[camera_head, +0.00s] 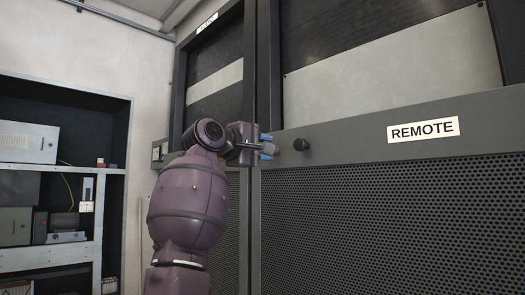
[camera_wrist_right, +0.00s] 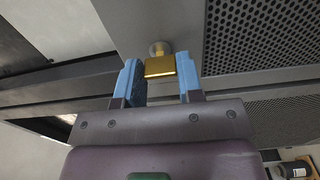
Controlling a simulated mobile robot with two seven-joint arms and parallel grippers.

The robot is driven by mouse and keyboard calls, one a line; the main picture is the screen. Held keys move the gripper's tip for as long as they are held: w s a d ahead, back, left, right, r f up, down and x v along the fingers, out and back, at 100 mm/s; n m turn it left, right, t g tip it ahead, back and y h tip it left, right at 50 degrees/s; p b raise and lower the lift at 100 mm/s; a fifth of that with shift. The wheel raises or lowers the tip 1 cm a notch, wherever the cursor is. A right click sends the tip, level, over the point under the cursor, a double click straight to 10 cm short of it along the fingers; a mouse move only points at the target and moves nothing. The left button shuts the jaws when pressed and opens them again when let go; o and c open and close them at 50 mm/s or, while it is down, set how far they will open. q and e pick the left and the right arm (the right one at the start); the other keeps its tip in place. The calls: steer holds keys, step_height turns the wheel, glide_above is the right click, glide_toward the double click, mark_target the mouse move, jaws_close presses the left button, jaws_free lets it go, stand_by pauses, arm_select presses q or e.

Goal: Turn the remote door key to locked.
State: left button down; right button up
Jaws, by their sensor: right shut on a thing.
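The brass key (camera_wrist_right: 160,67) sits in a round grey lock on the cabinet's grey frame in the right wrist view. Its flat bow lies between the blue fingers of my right gripper (camera_wrist_right: 159,62). The gripper is shut on the key. In the camera_head view my right gripper (camera_head: 267,147) is at the grey band of the remote door, left of the white REMOTE label (camera_head: 423,129). The key cannot be made out there. My left gripper is not in view.
A dark round knob (camera_head: 301,144) sticks out of the door band just right of my right gripper. Perforated panel (camera_head: 390,220) fills the door below the band. Shelves with equipment (camera_head: 60,195) stand at the far left.

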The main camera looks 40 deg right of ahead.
steer(key=o, duration=0.9)
steer(key=shift+o, duration=0.2)
steer(key=a, duration=1)
steer(key=shift+s+a, duration=0.4)
steer(key=shift+s, duration=0.05)
